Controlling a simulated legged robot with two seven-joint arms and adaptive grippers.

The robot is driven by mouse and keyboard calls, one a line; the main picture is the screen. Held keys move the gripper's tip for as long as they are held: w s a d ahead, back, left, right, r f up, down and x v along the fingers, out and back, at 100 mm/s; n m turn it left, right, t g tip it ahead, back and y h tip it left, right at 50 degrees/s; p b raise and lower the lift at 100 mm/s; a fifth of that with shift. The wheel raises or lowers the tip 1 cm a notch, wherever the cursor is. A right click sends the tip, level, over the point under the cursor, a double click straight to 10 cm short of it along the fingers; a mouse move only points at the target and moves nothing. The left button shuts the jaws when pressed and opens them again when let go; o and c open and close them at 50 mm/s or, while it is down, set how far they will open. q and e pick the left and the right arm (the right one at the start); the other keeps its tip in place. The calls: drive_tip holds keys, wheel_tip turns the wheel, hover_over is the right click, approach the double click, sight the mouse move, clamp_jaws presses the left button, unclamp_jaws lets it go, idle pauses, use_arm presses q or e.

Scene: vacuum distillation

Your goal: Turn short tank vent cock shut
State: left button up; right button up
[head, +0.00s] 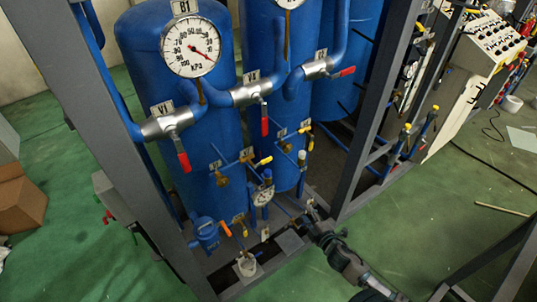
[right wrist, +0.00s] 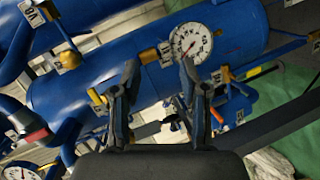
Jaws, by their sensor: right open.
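Several small cocks sit on the thin blue pipes low on the frame in the head view. One has a yellow handle (head: 265,161), and one has an orange handle (head: 226,229). I cannot tell which is the short tank vent cock, as the small tags are unreadable. My right gripper (head: 312,213) is low at the frame's front, right of the small gauge (head: 262,195) and apart from the orange handle. In the right wrist view my right gripper (right wrist: 160,78) has its fingers apart, with nothing clearly held. A gauge (right wrist: 191,42) on a blue tank shows beyond them.
Tall blue tanks (head: 178,75) stand behind grey posts (head: 385,85). Red-handled valves (head: 183,160) are on the upper pipes. A cardboard box (head: 20,200) lies at left.

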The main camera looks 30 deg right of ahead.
sight(267, 162)
drive_tip(key=w+a+r+n+t+y+p, duration=0.1)
drive_tip(key=a+r+n+t+y, duration=0.15)
drive_tip(key=r, duration=0.55)
drive_tip(key=w+a+r+n+t+y+p, duration=0.1)
drive_tip(key=a+r+n, duration=0.25)
drive_tip(key=r, duration=0.45)
drive_tip(key=w, duration=0.5)
drive_tip(key=w+p, duration=0.1)
drive_tip(key=w, duration=0.5)
drive_tip(key=w+p, duration=0.1)
drive_tip(key=w, duration=0.4)
drive_tip(key=shift+w+a+f, duration=0.1)
drive_tip(key=shift+w+a, duration=0.2)
drive_tip(key=shift+w, duration=0.1)
use_arm(q)
drive_tip(key=s+r, duration=0.1)
drive_tip(key=r, duration=0.1)
drive_tip(key=s+a+r, duration=0.1)
drive_tip(key=s, duration=0.1)
drive_tip(key=shift+s+a+r, duration=0.1)
drive_tip(key=shift+s+r, duration=0.05)
drive_tip(key=shift+r, duration=0.2)
